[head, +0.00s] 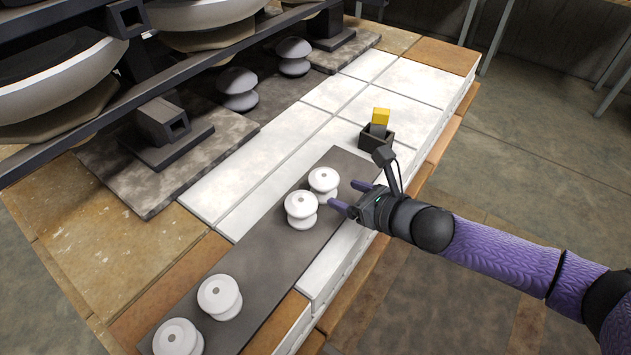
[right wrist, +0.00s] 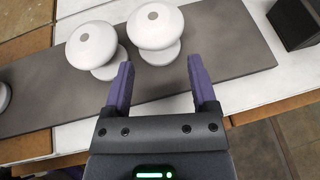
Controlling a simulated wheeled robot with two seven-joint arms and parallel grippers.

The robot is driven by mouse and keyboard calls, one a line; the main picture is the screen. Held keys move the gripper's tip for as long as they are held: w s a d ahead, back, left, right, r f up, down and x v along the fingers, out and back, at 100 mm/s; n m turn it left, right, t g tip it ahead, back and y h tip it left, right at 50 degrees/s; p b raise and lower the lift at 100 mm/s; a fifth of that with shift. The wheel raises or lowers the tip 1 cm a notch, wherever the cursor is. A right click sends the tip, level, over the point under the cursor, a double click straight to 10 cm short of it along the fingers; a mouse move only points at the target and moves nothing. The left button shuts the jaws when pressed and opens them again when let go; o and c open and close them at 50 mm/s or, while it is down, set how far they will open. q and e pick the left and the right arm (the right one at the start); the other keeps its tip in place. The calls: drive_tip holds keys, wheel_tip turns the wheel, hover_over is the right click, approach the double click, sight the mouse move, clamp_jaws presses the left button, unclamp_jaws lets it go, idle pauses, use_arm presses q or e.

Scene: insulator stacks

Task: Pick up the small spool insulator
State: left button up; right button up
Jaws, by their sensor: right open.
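Several white spool insulators stand upright on a dark grey plank. In the head view, one spool (head: 323,181) stands farthest along the plank, with a second spool (head: 301,208) close beside it. Two more, a third spool (head: 219,296) and a fourth spool (head: 178,338), stand at the near end. My right gripper (head: 345,196) is open and empty, just right of the far pair. In the right wrist view, its purple fingers (right wrist: 160,84) point at the right-hand spool (right wrist: 155,28), with the other spool (right wrist: 92,48) left of the fingers. My left gripper is out of view.
The grey plank (head: 262,235) lies on white tiles (head: 405,82). A small dark box (head: 375,138) with a yellow-topped item (head: 380,118) stands beyond the plank. Grey insulators (head: 238,88) and a dark rack with large discs (head: 60,80) stand at the left.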

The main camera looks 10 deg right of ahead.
sight(324, 188)
drive_tip(key=b+x, duration=0.1)
drive_tip(key=x, duration=0.1)
drive_tip(key=b+x, duration=0.1)
drive_tip(key=x, duration=0.1)
drive_tip(key=b+x, duration=0.1)
drive_tip(key=x, duration=0.1)
drive_tip(key=shift+a+f, duration=0.15)
drive_tip(key=shift+f, duration=0.2)
drive_tip(key=shift+w+a, duration=0.2)
drive_tip(key=shift+w, duration=0.05)
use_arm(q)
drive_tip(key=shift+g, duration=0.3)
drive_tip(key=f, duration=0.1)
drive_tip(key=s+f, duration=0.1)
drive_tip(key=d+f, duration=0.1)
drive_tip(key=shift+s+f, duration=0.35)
use_arm(e)
drive_tip(key=shift+r, duration=0.15)
drive_tip(key=c, duration=0.8)
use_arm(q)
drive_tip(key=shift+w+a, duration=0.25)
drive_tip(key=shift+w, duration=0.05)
use_arm(e)
clamp_jaws()
